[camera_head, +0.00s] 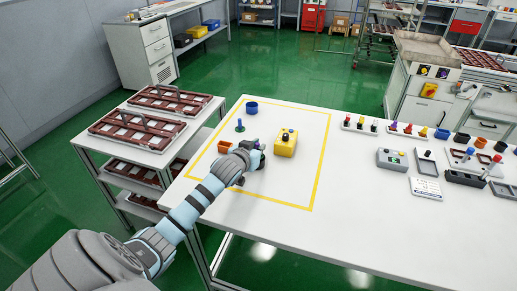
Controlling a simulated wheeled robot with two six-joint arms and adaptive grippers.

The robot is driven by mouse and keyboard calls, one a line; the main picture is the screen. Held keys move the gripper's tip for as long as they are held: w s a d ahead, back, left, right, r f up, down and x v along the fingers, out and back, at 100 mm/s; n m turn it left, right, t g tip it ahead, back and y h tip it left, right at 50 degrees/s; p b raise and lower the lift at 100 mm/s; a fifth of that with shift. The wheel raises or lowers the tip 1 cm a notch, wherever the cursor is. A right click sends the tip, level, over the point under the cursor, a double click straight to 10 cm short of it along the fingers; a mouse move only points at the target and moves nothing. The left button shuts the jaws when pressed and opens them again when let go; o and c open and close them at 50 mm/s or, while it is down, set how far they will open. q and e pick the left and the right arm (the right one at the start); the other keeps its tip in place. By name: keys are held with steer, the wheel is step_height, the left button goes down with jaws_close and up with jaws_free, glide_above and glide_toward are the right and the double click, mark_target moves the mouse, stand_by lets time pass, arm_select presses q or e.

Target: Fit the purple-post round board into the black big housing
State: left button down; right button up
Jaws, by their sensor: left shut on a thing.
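My left gripper (254,157) is over the front part of the yellow-outlined area on the white table. A small dark shape (240,182) shows just below the wrist, too small to name. My right gripper is not in view.
Racks of coloured posts (406,131) are farther right. The front middle of the table is clear.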

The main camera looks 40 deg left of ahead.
mark_target(258, 143)
arm_select(q)
steer(key=shift+r, duration=0.1)
steer(key=c, duration=1.6)
jaws_free()
step_height(258, 143, up, 8)
steer(key=p, duration=0.8)
steer(key=shift+f+p, duration=0.2)
steer(key=shift+p, duration=0.15)
steer(key=shift+f, duration=0.35)
